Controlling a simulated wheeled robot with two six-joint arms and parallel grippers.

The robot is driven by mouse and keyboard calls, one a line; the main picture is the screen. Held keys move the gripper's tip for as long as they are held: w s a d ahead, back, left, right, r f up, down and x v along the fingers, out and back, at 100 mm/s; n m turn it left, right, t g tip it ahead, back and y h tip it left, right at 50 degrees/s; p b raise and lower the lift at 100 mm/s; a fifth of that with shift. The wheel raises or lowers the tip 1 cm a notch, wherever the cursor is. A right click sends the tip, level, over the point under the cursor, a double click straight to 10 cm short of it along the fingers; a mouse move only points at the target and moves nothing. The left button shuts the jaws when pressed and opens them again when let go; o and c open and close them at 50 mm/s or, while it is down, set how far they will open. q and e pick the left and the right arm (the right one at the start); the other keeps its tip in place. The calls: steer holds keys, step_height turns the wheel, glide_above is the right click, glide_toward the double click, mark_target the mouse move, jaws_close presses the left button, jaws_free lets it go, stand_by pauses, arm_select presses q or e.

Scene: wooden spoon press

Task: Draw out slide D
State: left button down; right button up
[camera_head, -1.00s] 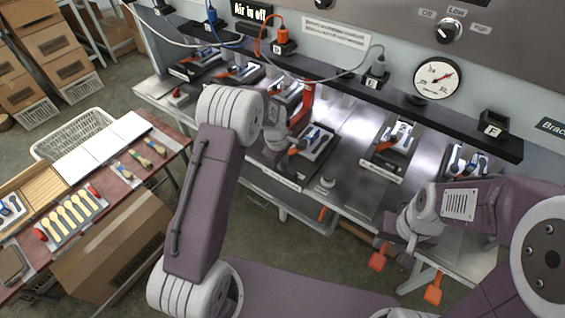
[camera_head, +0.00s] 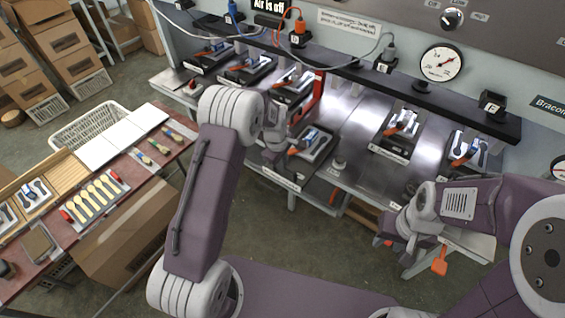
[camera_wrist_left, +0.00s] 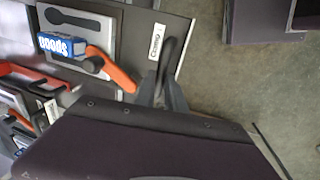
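Slide D, a grey plate (camera_head: 320,163), sticks out from the bench front near the middle of the head view, further than the slides beside it. It carries a pale tray with a blue block (camera_wrist_left: 62,45) and an orange lever (camera_wrist_left: 112,70). My left gripper (camera_head: 275,153) is at its front edge. In the left wrist view the fingers (camera_wrist_left: 161,92) are closed around a dark upright handle (camera_wrist_left: 168,58) beside a white label. My right gripper (camera_head: 398,238) hangs empty-looking at the lower right, apart from the bench; its fingertips are too unclear to read.
Other slides with orange levers, such as one to the right (camera_head: 404,122), sit further in along the bench. A dark rail with plugs (camera_head: 340,66) runs above. A red-brown table (camera_head: 125,205) with spoons stands left. The floor in front is clear.

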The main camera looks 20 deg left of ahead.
arm_select(q)
steer(key=c, duration=1.4)
jaws_free()
steer(key=shift+s+f, duration=0.4)
steer(key=shift+s, duration=0.1)
steer(key=shift+w+a, duration=0.15)
steer(key=shift+r, duration=0.1)
steer(key=shift+w+r, duration=0.1)
steer(key=shift+r, duration=0.15)
steer(key=v, duration=0.8)
steer(key=shift+r+b, duration=0.25)
steer(key=shift+b, duration=0.05)
steer(key=shift+r, duration=0.1)
